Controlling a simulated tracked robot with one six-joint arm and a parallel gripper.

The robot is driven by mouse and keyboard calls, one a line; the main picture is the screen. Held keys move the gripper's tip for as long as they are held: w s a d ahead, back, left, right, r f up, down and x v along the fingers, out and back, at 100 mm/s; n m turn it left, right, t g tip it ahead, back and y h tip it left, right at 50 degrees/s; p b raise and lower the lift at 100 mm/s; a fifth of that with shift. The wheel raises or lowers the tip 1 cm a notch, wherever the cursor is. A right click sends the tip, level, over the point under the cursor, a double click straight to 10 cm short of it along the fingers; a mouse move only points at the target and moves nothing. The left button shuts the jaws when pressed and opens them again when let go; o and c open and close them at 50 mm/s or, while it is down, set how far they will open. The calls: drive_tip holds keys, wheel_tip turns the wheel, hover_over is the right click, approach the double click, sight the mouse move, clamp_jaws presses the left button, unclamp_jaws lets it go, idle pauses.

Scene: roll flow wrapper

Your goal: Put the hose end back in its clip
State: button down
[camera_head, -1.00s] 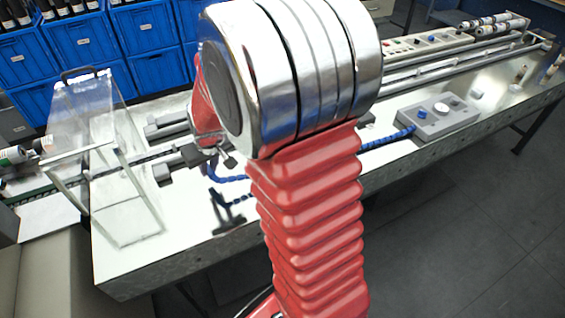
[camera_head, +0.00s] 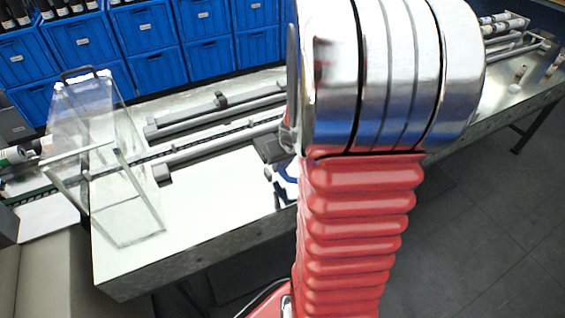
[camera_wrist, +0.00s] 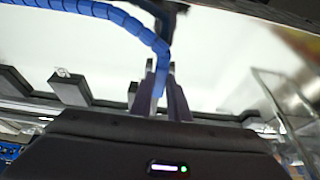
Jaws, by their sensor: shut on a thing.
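The blue segmented hose (camera_wrist: 132,24) comes in from the upper left of the wrist view and bends down to my gripper (camera_wrist: 161,76). My gripper is shut on the hose end, with one finger on either side of it. A dark post-like piece (camera_wrist: 177,20) stands behind the hose at the top of that view; I cannot tell whether it is the clip. In the head view only a short blue bit of hose (camera_head: 288,171) shows beside my arm. My arm hides most of the hose, and I cannot make out the clip there.
A clear guard box (camera_head: 125,185) stands at the left end of the white table (camera_head: 215,205). Grey rails (camera_head: 215,150) run along the table. Blue crates (camera_head: 150,70) stand behind. The table front near the guard is clear.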

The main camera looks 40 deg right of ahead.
sight(282, 170)
drive_tip(key=shift+f, duration=0.15)
drive_tip(key=shift+f, duration=1.95)
drive_tip(key=shift+f, duration=0.35)
drive_tip(key=c, duration=1.6)
unclamp_jaws()
drive_tip(key=shift+r, duration=0.1)
drive_tip(key=shift+s+a+r, duration=0.1)
drive_tip(key=shift+s+r, duration=0.05)
drive_tip(key=shift+r, duration=0.55)
drive_tip(key=shift+v, duration=3.1)
drive_tip(key=shift+s, duration=0.15)
